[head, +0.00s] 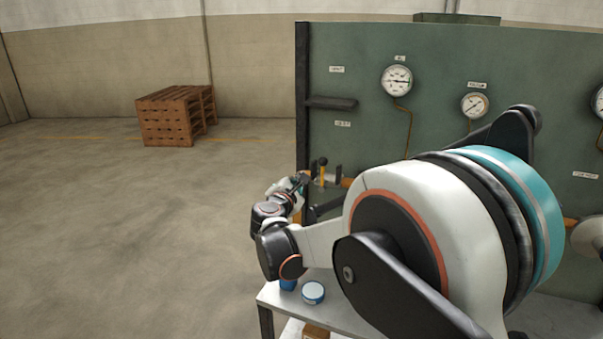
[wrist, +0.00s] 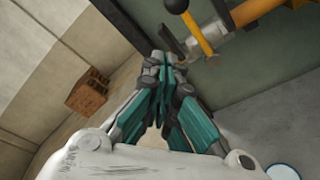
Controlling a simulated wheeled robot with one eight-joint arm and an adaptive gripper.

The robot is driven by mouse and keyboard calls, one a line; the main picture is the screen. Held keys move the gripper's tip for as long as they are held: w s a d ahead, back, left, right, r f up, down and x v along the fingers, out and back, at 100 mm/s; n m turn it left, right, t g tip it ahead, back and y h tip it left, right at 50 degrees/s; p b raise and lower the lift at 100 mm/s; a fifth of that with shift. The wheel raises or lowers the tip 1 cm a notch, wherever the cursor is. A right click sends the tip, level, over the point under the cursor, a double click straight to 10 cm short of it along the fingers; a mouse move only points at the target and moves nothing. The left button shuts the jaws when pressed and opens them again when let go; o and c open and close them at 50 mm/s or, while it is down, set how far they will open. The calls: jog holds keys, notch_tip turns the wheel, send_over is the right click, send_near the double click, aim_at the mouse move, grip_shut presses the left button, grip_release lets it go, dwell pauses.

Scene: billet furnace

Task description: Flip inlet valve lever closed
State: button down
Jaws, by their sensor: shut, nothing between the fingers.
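The valve lever (head: 323,171) is a yellow bar with a black knob, standing roughly upright on the pipe at the left end of the green panel. In the wrist view the yellow lever (wrist: 199,34) and its black knob lie at the top, just beyond my fingertips. My gripper (wrist: 163,58) is shut and empty, with its teal fingers together. In the head view my gripper (head: 303,179) is small and lies just left of the lever. A small gap seems to separate the fingertips and the lever; I cannot tell about contact.
The green panel (head: 450,60) carries gauges (head: 397,80) and an orange pipe (wrist: 255,11). A dark bracket (head: 332,103) juts out above the lever. A grey bench (head: 345,318) below holds a blue-and-white round tin (head: 313,292). Wooden pallets (head: 170,117) stand far left; the floor there is clear.

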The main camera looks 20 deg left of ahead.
jog(key=shift+s+a, duration=0.2)
jog(key=shift+s, duration=1.45)
